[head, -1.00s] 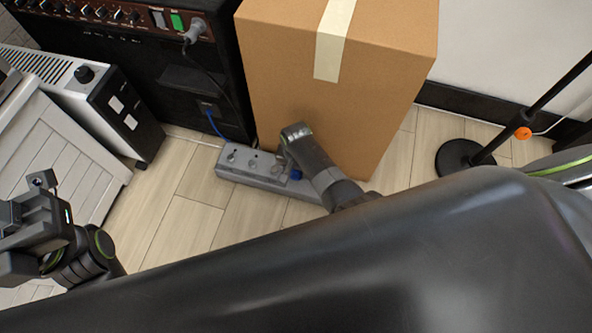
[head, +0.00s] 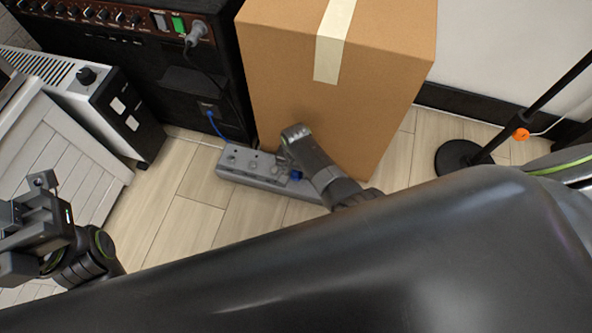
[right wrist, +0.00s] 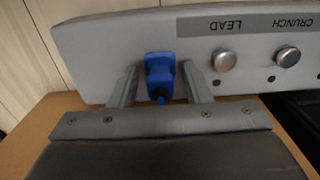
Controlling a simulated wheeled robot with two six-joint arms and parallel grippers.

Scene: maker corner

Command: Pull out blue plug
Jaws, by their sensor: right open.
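The blue plug (right wrist: 160,76) sits in a grey panel (right wrist: 110,42) with a strip reading "LEAD" and "CRUNCH". My right gripper (right wrist: 158,68) is open, with one finger on each side of the plug. I cannot tell whether the fingers touch it. In the head view the grey unit (head: 238,163) lies on the floor, and a bit of the blue plug (head: 296,175) shows beside my right gripper (head: 284,158), whose fingertips are mostly hidden there. My left gripper (head: 32,222) is at the far left, away from the unit; its jaws are unclear.
A cardboard box (head: 280,75) stands close behind the grey unit. A black amplifier (head: 165,90) with a blue cable (head: 214,126) is at its left. A white crate (head: 75,160) and a black stand base (head: 460,158) stand farther out. Floor in front is clear.

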